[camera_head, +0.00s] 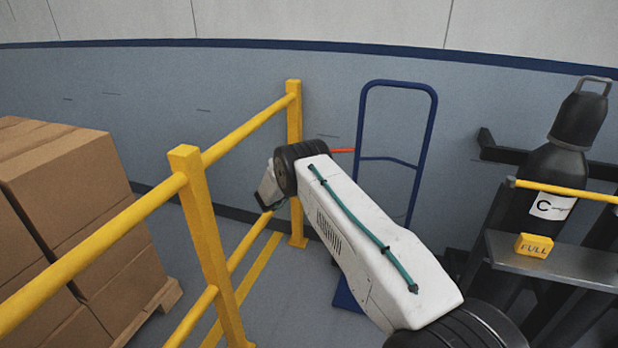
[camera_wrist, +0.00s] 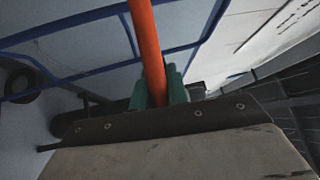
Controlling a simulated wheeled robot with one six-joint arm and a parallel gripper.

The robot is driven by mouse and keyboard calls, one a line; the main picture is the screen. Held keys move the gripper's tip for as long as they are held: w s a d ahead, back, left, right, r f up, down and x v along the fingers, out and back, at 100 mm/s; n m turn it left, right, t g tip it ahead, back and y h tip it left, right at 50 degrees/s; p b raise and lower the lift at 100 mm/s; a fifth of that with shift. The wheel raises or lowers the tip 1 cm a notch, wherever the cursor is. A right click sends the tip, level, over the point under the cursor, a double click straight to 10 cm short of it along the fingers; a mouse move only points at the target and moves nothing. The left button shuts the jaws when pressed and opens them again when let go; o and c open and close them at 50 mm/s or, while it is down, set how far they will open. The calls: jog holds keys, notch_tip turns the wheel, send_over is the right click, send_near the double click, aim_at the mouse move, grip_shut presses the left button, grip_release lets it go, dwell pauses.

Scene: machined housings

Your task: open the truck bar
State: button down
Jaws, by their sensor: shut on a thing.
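The blue hand truck (camera_head: 432,110) stands upright by the back wall, behind my arm. An orange-red bar (camera_head: 342,150) shows as a short, roughly level piece between my wrist and the truck's left upright. In the wrist view the orange bar (camera_wrist: 146,40) runs from the top edge down between the green fingers of my gripper (camera_wrist: 160,92), which is shut on it. Blue truck tubing (camera_wrist: 80,72) shows behind the bar there. In the head view my arm hides the fingers and the bar's gripped end.
A yellow railing (camera_head: 202,225) stands left of my arm, close to my wrist. Stacked cartons (camera_head: 75,205) on a pallet are beyond it. At right, a dark gas cylinder (camera_head: 540,180) stands in a rack (camera_head: 560,262) behind a yellow bar (camera_head: 565,190), with a yellow FULL tag (camera_head: 534,245).

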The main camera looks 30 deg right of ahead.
jog(key=shift+w+g, duration=0.4)
jog(key=shift+w, duration=0.05)
jog(key=c, duration=1.4)
grip_release()
jog(key=shift+d, duration=0.1)
jog(key=shift+o, duration=0.2)
jog(key=shift+r, duration=0.1)
